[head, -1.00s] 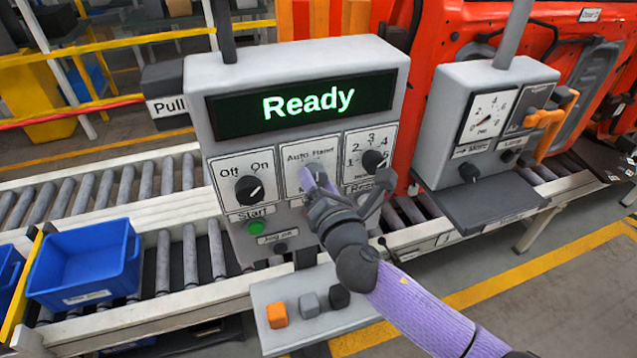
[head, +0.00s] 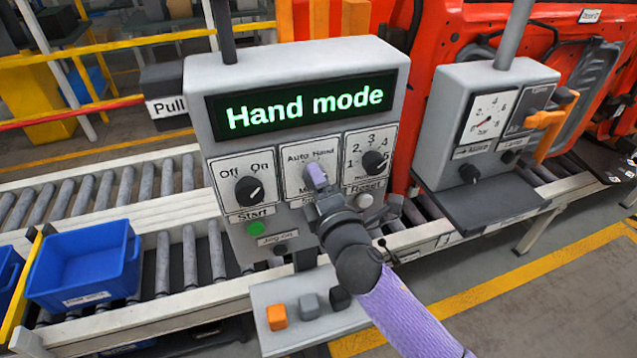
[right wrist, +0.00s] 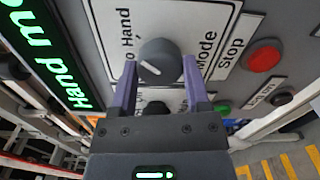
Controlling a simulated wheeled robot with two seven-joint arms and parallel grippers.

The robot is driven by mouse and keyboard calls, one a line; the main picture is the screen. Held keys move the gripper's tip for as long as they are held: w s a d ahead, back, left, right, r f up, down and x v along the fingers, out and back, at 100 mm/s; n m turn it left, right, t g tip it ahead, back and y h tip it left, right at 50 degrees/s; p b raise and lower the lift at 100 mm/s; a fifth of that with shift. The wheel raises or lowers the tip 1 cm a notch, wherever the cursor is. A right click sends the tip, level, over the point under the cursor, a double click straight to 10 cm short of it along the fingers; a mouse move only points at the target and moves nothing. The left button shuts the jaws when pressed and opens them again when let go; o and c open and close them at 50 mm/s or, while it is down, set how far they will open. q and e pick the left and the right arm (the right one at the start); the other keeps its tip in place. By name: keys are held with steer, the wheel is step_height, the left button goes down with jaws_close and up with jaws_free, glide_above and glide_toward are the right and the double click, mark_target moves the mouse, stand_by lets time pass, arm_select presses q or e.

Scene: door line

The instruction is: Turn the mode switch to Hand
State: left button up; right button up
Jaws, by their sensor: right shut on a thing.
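The mode switch is a round grey knob (right wrist: 158,62) with a white pointer line, on a white plate (right wrist: 190,20) lettered Auto, Hand and Mode. My right gripper (head: 317,176) is at this plate in the head view and covers much of the knob. In the right wrist view its two purple fingers (right wrist: 159,72) stand on either side of the knob, shut on it. The display (head: 305,105) above reads "Hand mode" in green. My left gripper is in neither view.
On the same panel are the Off/On knob (head: 249,190), the numbered knob (head: 374,162), the green Start button (head: 255,228) and the pale Reset button (head: 364,201). A red Stop button (right wrist: 264,59) shows in the wrist view. A gauge box (head: 487,115) stands to the right.

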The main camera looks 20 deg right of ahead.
stand_by(0.5)
steer(key=o, duration=1.3)
steer(key=s, duration=0.5)
steer(key=s+b, duration=0.1)
steer(key=s, duration=0.4)
steer(key=shift+d, duration=0.2)
